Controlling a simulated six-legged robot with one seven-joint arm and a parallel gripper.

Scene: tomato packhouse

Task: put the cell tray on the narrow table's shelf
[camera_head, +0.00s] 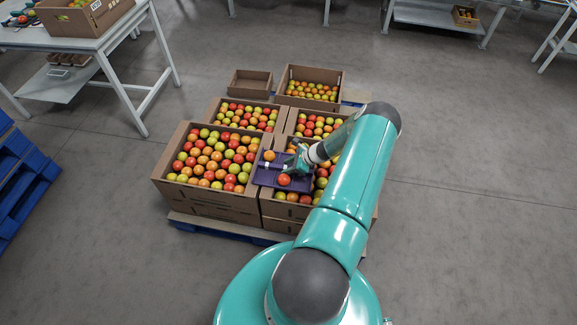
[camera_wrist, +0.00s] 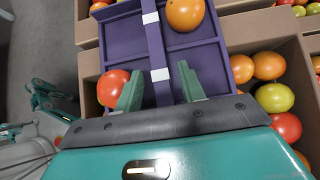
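The cell tray (camera_head: 266,177) is purple and lies on the tomato-filled cardboard boxes on the pallet. It carries an orange tomato (camera_head: 269,155) and a red tomato (camera_head: 284,180). In the wrist view the tray (camera_wrist: 195,58) shows its cells and a raised middle bar with white bands. My gripper (camera_wrist: 160,90) is open, its two green fingers on either side of this bar, with gaps visible. Whether the fingers touch the tray floor I cannot tell. Tables with low shelves stand at upper left (camera_head: 95,45) and top centre (camera_head: 425,14); which is the narrow one is unclear.
Cardboard boxes of tomatoes (camera_head: 205,195) surround the tray; a small empty box (camera_head: 250,83) stands behind. A blue pallet (camera_head: 25,180) is at the left edge. The upper-left table's shelf (camera_head: 60,85) holds small items. Grey floor is open at right.

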